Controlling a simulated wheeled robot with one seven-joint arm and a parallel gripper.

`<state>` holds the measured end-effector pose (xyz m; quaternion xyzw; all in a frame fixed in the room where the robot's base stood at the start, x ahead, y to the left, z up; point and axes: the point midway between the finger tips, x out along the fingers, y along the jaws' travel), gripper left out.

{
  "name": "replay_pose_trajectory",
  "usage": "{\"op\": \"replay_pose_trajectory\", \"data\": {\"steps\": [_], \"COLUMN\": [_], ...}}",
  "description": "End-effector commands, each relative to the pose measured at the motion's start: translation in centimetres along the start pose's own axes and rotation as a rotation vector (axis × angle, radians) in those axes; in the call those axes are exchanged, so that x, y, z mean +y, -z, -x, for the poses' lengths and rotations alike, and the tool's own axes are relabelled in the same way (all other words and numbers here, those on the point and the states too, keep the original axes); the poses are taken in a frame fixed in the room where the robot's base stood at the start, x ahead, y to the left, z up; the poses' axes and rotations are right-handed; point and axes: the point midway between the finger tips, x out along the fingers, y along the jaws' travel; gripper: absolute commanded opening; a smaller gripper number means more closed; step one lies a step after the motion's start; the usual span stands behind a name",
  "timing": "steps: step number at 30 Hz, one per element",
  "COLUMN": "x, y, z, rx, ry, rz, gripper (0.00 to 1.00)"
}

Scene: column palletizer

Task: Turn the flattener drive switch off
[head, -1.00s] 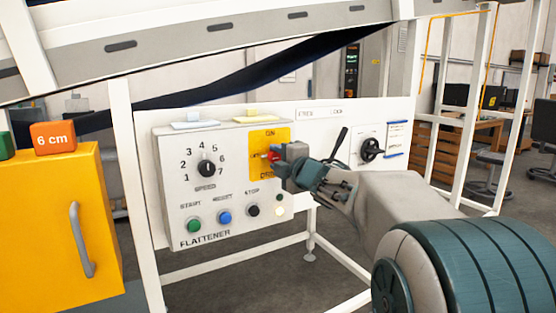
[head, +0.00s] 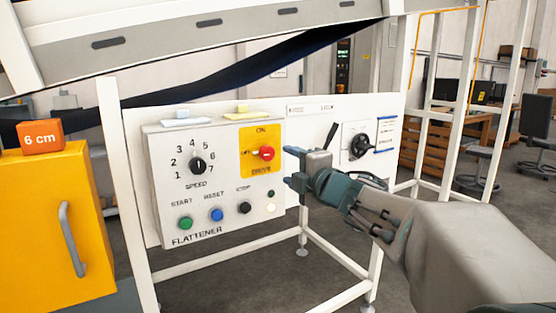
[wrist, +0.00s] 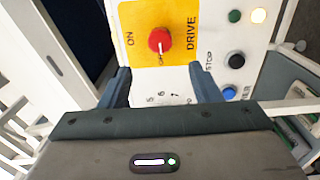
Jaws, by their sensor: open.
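The flattener drive switch is a red round knob (head: 266,153) on a yellow plate (head: 250,143) of the white flattener panel. ON is printed above it, OFF to its left and DRIVE below. In the wrist view the knob (wrist: 160,39) shows a white pointer mark directed at the OFF print. My gripper (head: 289,166) is open and empty, a little to the right of the knob and apart from it. In the wrist view its two fingers (wrist: 161,80) stand apart below the knob, with nothing between them.
The panel also carries a speed dial (head: 198,166), a green button (head: 186,223), a blue button (head: 217,214), a black button (head: 245,208) and a pale lamp (head: 271,207). A black rotary handle (head: 360,146) and a black lever (head: 331,135) are to the right. A yellow cabinet (head: 40,235) stands left.

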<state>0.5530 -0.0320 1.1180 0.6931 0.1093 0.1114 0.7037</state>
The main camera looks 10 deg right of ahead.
Motion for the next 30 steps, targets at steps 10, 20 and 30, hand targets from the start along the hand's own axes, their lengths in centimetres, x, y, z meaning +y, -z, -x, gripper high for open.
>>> {"op": "replay_pose_trajectory", "data": {"steps": [10, 20, 30], "x": [0.0, 0.0, 0.9], "y": [0.0, 0.0, -2.6], "z": [3.3, 3.4, 5.2], "rx": [0.001, -0.002, -0.334], "ry": [0.000, 0.001, 0.089], "rz": [0.000, -0.003, -0.406], "gripper": [0.57, 0.57, 0.57]}}
